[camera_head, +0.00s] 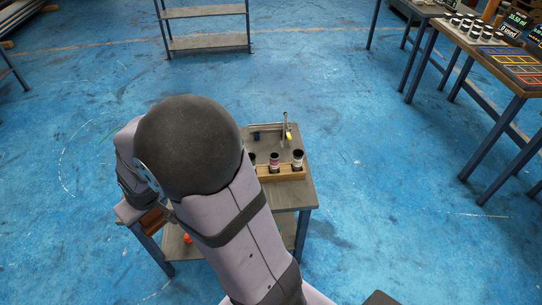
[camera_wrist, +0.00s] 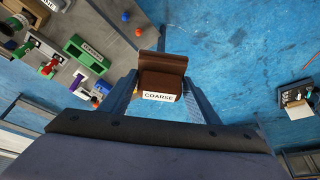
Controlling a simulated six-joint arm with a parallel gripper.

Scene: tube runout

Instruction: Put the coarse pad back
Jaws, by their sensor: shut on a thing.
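In the wrist view a dark brown block labelled COARSE (camera_wrist: 161,84), which I take as the coarse pad, sits between the two fingers of my gripper (camera_wrist: 163,88). A brown upright part rises behind its label side. My gripper is shut on it, with blue floor showing around it. In the head view my arm hides the gripper. A brown piece (camera_head: 152,220) shows beside the arm at the left end of the small table; I cannot tell if it is the same thing.
The small grey table (camera_head: 304,196) carries a wooden rack (camera_head: 282,174) with several dark cups and a stand (camera_head: 285,128). In the wrist view a green holder (camera_wrist: 88,52) lies upper left. A long table (camera_head: 500,66) stands at right. The floor between is clear.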

